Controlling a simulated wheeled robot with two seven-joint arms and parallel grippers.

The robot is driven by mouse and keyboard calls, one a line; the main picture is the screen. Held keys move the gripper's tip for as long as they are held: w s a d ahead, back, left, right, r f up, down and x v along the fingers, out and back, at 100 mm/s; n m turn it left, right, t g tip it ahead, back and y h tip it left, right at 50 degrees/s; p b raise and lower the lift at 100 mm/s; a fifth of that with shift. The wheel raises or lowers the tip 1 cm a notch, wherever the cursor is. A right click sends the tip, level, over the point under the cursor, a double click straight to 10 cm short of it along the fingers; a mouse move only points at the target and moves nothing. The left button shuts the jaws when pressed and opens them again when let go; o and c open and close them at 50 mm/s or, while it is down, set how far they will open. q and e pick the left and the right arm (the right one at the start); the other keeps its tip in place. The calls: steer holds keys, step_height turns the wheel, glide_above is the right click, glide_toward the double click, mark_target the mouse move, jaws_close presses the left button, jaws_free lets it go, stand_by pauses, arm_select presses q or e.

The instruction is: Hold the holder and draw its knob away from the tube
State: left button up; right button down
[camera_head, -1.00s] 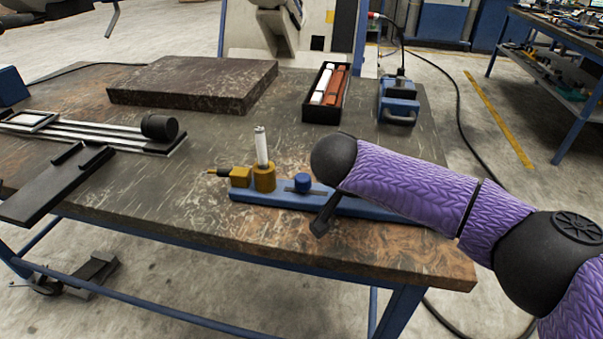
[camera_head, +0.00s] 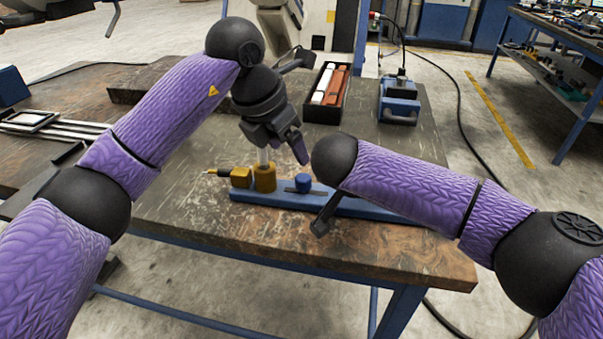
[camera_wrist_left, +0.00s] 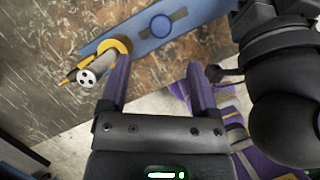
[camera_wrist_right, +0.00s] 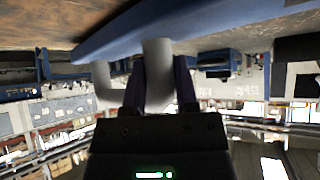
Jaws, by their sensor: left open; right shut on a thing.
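The holder (camera_head: 340,205) is a long blue bar near the table's front edge. My left gripper (camera_wrist_left: 158,72) is open and empty, above and near the tube and knob, touching neither. My right gripper (camera_wrist_right: 166,80) is shut on a grey cylindrical part of the holder, below the blue bar.
Behind are a black tray (camera_head: 318,110) with white and red pieces, a blue device (camera_head: 399,102) and a dark slab (camera_head: 130,88). The front right of the table is clear.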

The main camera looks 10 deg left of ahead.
mark_target(303, 177)
arm_select(q)
steer(key=x, duration=0.8)
steer(key=shift+f, duration=0.15)
jaws_close()
stand_by(1.0)
